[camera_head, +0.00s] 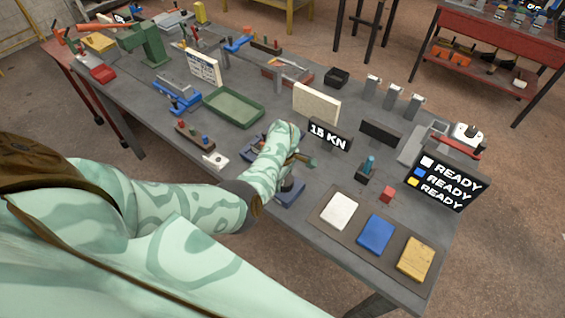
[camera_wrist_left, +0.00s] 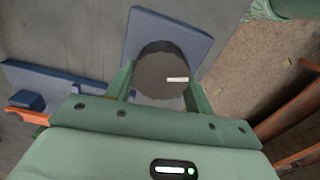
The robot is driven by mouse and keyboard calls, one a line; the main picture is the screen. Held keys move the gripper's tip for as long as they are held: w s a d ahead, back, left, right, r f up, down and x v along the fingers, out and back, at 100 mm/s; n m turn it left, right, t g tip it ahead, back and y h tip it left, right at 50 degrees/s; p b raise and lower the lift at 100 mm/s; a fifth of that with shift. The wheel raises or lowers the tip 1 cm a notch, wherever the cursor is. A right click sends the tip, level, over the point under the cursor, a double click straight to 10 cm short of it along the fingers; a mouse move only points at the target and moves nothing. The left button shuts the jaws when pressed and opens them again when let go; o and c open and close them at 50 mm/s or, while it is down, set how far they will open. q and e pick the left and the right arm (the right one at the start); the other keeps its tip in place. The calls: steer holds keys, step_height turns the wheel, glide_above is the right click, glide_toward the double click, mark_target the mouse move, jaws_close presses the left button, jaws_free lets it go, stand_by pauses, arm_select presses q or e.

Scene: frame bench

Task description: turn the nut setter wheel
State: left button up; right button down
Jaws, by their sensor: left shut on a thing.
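The nut setter wheel is a dark grey round knob (camera_wrist_left: 158,72) with a short white mark on its top, in the left wrist view. It sits on a blue base plate (camera_wrist_left: 180,27); the base also shows in the head view (camera_head: 291,197) near the bench's front edge. My left gripper (camera_wrist_left: 160,88) has one finger on each side of the wheel and is shut on it. In the head view my left gripper (camera_head: 290,176) points down over the blue base, and the wheel is mostly hidden there. My right gripper is in neither view.
A "15 KN" sign (camera_head: 330,135) stands behind the gripper. A board reading READY on three lines (camera_head: 445,181) stands at the right. White (camera_head: 339,211), blue (camera_head: 376,235) and yellow (camera_head: 415,259) pads lie near the front. A green tray (camera_head: 234,106) lies further left.

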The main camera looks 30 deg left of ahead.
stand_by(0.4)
arm_select(q)
steer(key=o, duration=1)
steer(key=shift+d, duration=0.1)
step_height(320, 180, up, 16)
steer(key=p, duration=0.6)
steer(key=shift+r, duration=0.15)
